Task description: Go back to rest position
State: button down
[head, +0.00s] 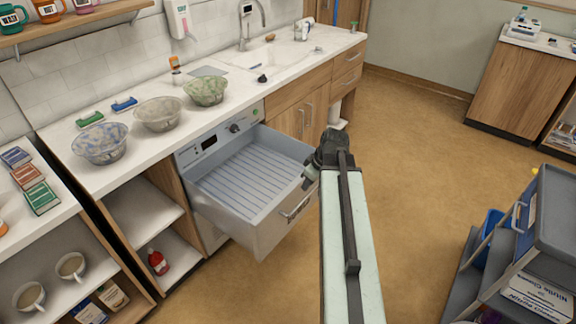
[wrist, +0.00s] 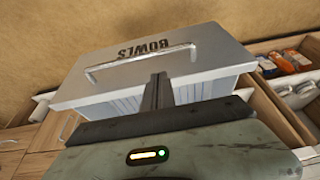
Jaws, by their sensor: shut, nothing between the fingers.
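My gripper (head: 308,183) is at the far end of my arm, beside the right front corner of a pulled-out drawer. In the wrist view my gripper (wrist: 158,78) has its two dark fingers together, with nothing between them. The drawer (head: 250,228) is grey, open and empty inside, with a ribbed floor. Its front (wrist: 205,52) reads "BOWLS", upside down in the wrist view. Its metal handle (wrist: 140,60) appears just beyond the fingertips; I cannot tell whether they touch.
A blue bowl (head: 99,143), a grey bowl (head: 158,113) and a green bowl (head: 205,91) stand on the counter (head: 75,178) above the drawer. A grey cart (head: 550,215) stands at the right. The brown floor (head: 420,140) between is clear.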

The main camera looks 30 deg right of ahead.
jog(key=w+a, duration=0.1)
jog(key=a, duration=0.2)
jog(key=w+a+r+n+p, duration=0.1)
jog(key=w+a, duration=0.1)
jog(key=a, duration=0.2)
jog(key=w+a+r+n+p, duration=0.1)
jog(key=a, duration=0.3)
jog(key=shift+w+a+r+y, duration=0.15)
jog(key=shift+r+y, duration=0.05)
jog(key=shift+y, duration=0.2)
jog(key=s+a+r+m+g+h+p, duration=0.1)
jog(key=s+a+m+g+p, duration=0.1)
jog(key=a, duration=0.6)
jog(key=s+a+r+m+g+h+p, duration=0.1)
jog(key=s+a+m, duration=0.2)
jog(key=a, duration=0.6)
jog(key=shift+s+a+m+g+p, duration=0.25)
jog(key=shift+m+g+p, duration=0.15)
jog(key=shift+m, duration=0.3)
